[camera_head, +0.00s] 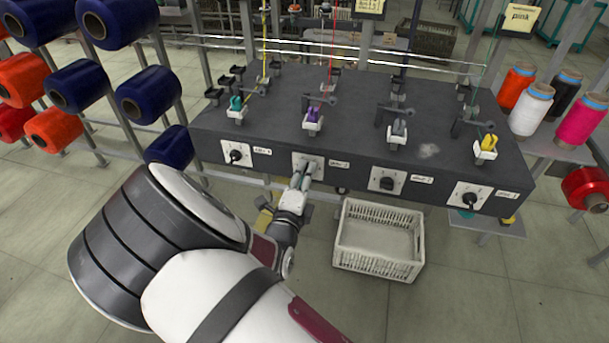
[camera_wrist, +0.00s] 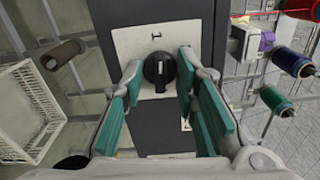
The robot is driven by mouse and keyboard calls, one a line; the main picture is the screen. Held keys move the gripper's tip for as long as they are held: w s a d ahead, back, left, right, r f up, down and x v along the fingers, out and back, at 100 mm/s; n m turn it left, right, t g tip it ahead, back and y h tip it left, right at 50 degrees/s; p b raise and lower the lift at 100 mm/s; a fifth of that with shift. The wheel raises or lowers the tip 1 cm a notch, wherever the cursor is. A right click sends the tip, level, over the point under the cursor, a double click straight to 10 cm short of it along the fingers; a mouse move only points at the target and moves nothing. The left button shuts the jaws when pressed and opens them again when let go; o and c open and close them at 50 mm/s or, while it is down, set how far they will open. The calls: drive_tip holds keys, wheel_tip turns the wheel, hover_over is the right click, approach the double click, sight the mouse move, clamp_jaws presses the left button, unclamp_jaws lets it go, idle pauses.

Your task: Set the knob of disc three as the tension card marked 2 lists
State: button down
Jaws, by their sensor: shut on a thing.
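A dark bench (camera_head: 290,110) carries a row of knobs on white plates along its front face. My gripper (camera_head: 305,172) is at the second plate from the left, and its arm hides most of that knob. In the wrist view my gripper (camera_wrist: 160,66) has its teal-padded fingers on either side of the black knob (camera_wrist: 158,71), shut on it. The knob's white mark runs roughly up and down in that view. A dark mark (camera_wrist: 158,36) stands on the plate above it. The label (camera_head: 339,163) beside this plate is too small to read surely. No card marked 2 is legible.
Other knobs show at the left (camera_head: 235,155), right of centre (camera_head: 387,183) and far right (camera_head: 469,199). A white crate (camera_head: 380,267) stands on the floor below. A yellow card (camera_head: 521,18) hangs at the upper right. Thread spools (camera_head: 150,95) fill the left rack.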

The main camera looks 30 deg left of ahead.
drive_tip(key=m+b, duration=0.1)
drive_tip(key=m, duration=0.9)
drive_tip(key=shift+m, duration=0.4)
idle(0.4)
drive_tip(key=c, duration=1.2)
unclamp_jaws()
drive_tip(key=shift+c, duration=0.2)
drive_tip(key=v, duration=1.2)
drive_tip(key=shift+s+f, duration=0.1)
